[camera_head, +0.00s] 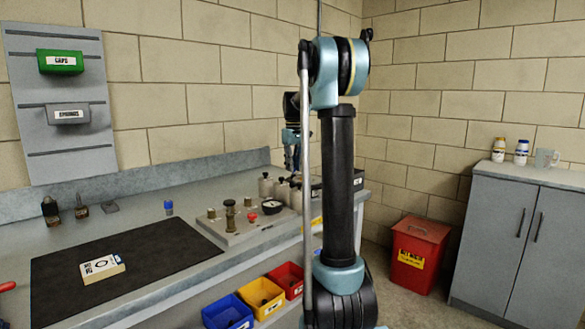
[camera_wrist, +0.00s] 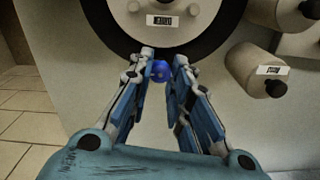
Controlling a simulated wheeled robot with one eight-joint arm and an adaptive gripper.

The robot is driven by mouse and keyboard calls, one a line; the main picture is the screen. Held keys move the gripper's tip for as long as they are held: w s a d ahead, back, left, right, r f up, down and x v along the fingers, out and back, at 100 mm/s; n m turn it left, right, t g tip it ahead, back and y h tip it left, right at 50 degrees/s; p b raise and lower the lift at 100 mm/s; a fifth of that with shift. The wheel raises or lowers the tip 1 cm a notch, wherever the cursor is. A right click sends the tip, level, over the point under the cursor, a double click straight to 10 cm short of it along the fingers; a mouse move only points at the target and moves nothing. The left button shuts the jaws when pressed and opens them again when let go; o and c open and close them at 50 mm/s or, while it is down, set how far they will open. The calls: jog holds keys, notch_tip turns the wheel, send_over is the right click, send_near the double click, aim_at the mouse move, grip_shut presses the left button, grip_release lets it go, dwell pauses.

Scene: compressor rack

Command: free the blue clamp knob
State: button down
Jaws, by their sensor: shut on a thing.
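In the wrist view, the blue clamp knob (camera_wrist: 160,71) is a small round blue ball at the lower edge of a dark round ring (camera_wrist: 218,38). My gripper (camera_wrist: 163,62) is around it, with one finger at each side, and is shut on it. The exact finger contact is hard to see. In the head view, my gripper (camera_head: 291,137) is partly hidden behind my own arm, above the back right of the bench. The knob cannot be made out in that view.
The wrist view shows pale labelled cylinders (camera_wrist: 252,72) close at right. In the head view, the grey bench (camera_head: 150,287) holds a dark mat (camera_head: 165,247), a fixture plate (camera_head: 225,237) and a small blue-topped bottle (camera_head: 168,208). Coloured bins (camera_head: 228,312) hang at the front.

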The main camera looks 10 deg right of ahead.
jog(key=shift+w, duration=0.15)
jog(key=c, duration=1.4)
grip_release()
jog(key=shift+c, duration=0.2)
jog(key=shift+r, duration=0.1)
notch_tip(320, 180, up, 12)
